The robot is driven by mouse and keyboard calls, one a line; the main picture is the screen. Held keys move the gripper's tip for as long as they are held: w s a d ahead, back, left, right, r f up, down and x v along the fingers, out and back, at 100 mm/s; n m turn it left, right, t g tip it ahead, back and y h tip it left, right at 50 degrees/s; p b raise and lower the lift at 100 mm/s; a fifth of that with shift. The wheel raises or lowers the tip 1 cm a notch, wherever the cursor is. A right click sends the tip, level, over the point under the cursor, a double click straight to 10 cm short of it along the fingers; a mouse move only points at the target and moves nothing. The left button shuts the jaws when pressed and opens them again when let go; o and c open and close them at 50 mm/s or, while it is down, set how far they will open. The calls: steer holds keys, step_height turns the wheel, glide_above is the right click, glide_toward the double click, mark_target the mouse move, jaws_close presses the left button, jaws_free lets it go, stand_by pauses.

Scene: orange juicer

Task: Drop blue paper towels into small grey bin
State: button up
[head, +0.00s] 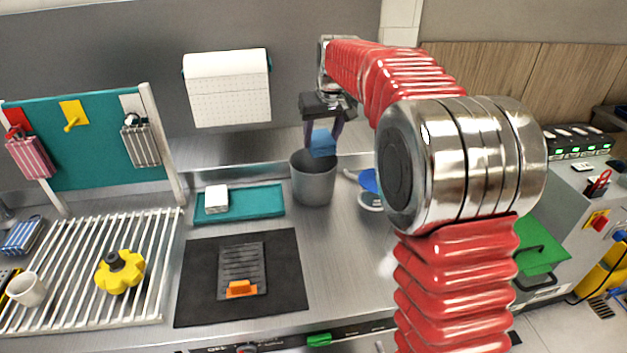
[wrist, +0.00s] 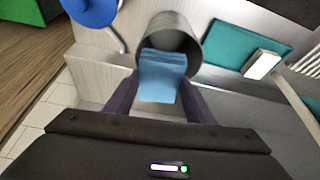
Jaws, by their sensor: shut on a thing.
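The blue paper towels (head: 322,143) are a folded blue stack between the two fingers of my gripper (head: 323,140). In the wrist view the towels (wrist: 162,76) show between the fingers of my gripper (wrist: 162,100), which is shut on them. The small grey bin (head: 313,184) stands upright on the steel counter, and the towels are above its opening toward its right side. In the wrist view the far end of the towels overlaps the opening of the bin (wrist: 184,35). I cannot tell whether the towels touch the rim.
Left of the bin, a teal tray (head: 262,201) holds a white stack (head: 216,199). A blue round thing (head: 368,181) is just right of the bin, partly behind my arm. A black mat (head: 290,279) lies in front. A white towel dispenser (head: 228,88) hangs behind.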

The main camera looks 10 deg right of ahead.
steer(key=o, duration=1.1)
steer(key=shift+r, duration=0.1)
steer(key=v, duration=1.3)
steer(key=shift+s+r, duration=0.15)
steer(key=shift+r, duration=0.1)
steer(key=shift+d, duration=0.1)
